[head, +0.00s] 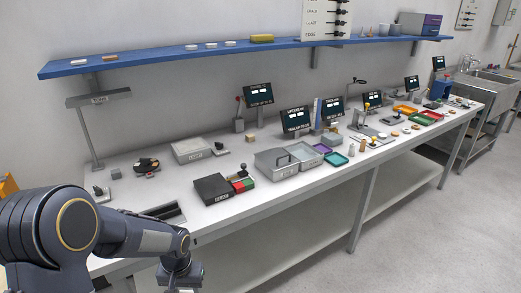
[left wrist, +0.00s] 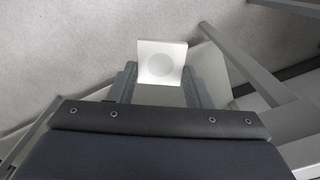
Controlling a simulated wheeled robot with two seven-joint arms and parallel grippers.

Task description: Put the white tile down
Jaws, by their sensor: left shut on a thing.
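The white tile (left wrist: 174,49) shows in the left wrist view, a small pale square piece with a faint round mark on its face. My left gripper (left wrist: 161,76) is shut on it, with one finger at each side and the tile reaching past the fingertips. Grey floor shows behind the tile. In the head view my left arm comes in at the lower left, and its wrist hangs at the table's front edge. The fingers and the tile are not visible there. My right gripper is in neither view.
A lamp (head: 97,98) stands at the left. A blue shelf (head: 140,59) runs above.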

